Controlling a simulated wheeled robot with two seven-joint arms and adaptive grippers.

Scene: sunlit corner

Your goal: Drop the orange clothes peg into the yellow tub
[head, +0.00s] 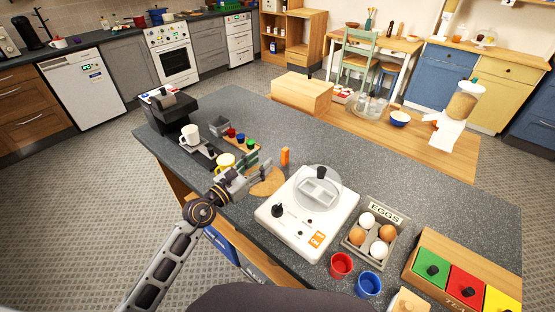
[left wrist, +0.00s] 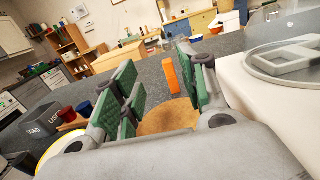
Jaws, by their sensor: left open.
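The orange clothes peg (head: 285,156) stands upright on the dark worktop, just past the brown round mat. In the left wrist view the peg (left wrist: 171,76) shows between and beyond the green-padded fingers, touching neither as far as I can see. My left gripper (head: 256,169) is open and empty, low over the mat, with its fingertips short of the peg. A yellow round container (head: 224,161), which looks like the yellow tub, is behind and left of this gripper, partly hidden by it. Its rim (left wrist: 62,149) shows at the lower left of the wrist view. My right gripper is not in view.
A white appliance with a clear lid (head: 290,213) stands right of the mat (head: 267,184). A grey bin (head: 219,126) and small coloured cups are to the left. An egg tray (head: 352,247), red tub (head: 341,264) and blue tub (head: 369,284) are at front right.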

